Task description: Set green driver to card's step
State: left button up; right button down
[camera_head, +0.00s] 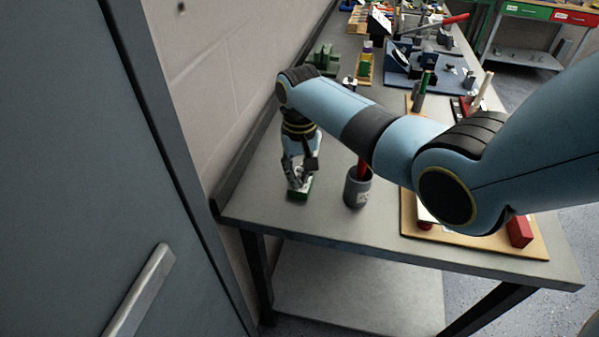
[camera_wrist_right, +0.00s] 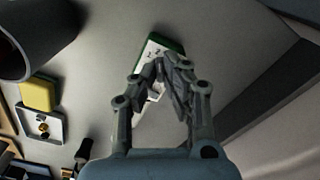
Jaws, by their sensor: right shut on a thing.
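The green driver (camera_head: 302,196) lies on the grey bench near its front left corner. The exact part held and the dial setting are hidden. I cannot make out a readable step card. My left gripper is not in view.
A grey cup (camera_head: 356,192) holding something red stands just right of my right gripper. A wall (camera_head: 235,75) borders the bench. Bare bench lies in front of the driver.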

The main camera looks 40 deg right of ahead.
jog(key=shift+r+m+p, duration=0.2)
jog(key=shift+m+p, duration=0.3)
jog(key=shift+m, duration=0.7)
jog(key=shift+f+m, duration=0.2)
jog(key=shift+m, duration=1.2)
jog(key=c, duration=1.4)
grip_release()
jog(key=shift+c, duration=0.2)
